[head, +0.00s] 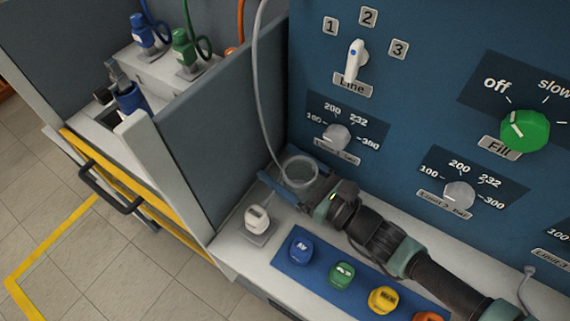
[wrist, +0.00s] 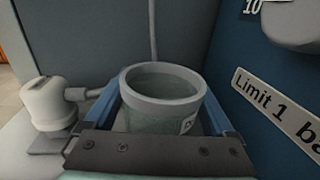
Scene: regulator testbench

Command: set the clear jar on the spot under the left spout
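The clear jar (head: 299,171) is upright and open-topped, in the corner between the blue panel and the grey side wall. In the wrist view the jar (wrist: 160,112) has a thick pale rim and a small white label, and looks empty. My gripper (head: 285,169) has its two blue fingers on opposite sides of the jar, seemingly pressed against it. The gripper's palm hides the jar's bottom, so I cannot tell whether it touches the bench. I cannot clearly make out the left spout or the spot under it.
A white fitting (head: 257,218) with a short side nozzle stands left of my gripper. Blue (head: 301,249), green (head: 342,275) and yellow (head: 383,300) knobs line the bench front. The dial panel (head: 430,110) rises close behind.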

